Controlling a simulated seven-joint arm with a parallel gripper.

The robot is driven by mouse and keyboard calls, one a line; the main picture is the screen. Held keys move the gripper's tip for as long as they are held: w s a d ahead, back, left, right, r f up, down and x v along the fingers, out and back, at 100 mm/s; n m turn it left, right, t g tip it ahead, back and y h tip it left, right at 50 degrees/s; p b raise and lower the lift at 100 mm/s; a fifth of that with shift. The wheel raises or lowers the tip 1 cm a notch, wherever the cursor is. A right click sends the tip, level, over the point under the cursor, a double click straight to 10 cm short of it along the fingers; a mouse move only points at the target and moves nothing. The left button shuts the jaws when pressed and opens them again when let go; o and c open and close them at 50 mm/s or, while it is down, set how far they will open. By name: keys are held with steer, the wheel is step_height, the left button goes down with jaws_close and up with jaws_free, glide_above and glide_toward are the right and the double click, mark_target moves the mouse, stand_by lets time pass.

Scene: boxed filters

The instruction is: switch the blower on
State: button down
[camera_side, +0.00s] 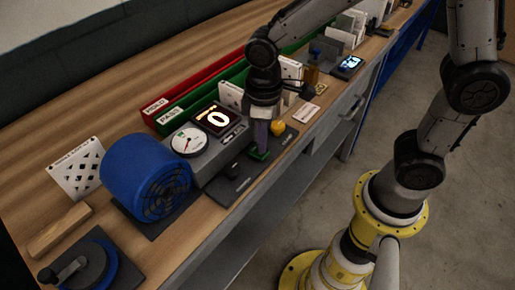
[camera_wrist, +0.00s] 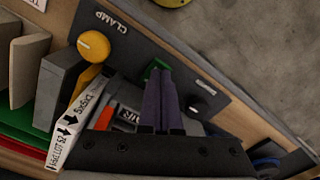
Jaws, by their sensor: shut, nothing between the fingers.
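The blue blower (camera_side: 145,178) with its dark round grille sits on the bench, left of centre in the side view. A black knob (camera_wrist: 198,103) is beside the fingers.
A yellow knob (camera_wrist: 93,46) marked CLAMP is close to the gripper. A red tray (camera_side: 193,91) and a green tray (camera_side: 190,110) lie behind.

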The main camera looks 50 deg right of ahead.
steer(key=shift+f, duration=0.65)
stand_by(0.3)
steer(key=shift+r, duration=3.5)
steer(key=shift+d, duration=0.1)
steer(key=s+d+r+m+t, duration=0.2)
steer(key=s+d+r+t, duration=0.15)
steer(key=d+r, duration=0.3)
steer(key=s+d+m+t, duration=0.2)
steer(key=s+d+m, duration=0.1)
steer(key=s, duration=0.6)
steer(key=shift+s+d+m, duration=0.15)
steer(key=shift+d+m, duration=0.25)
steer(key=shift+m, duration=0.1)
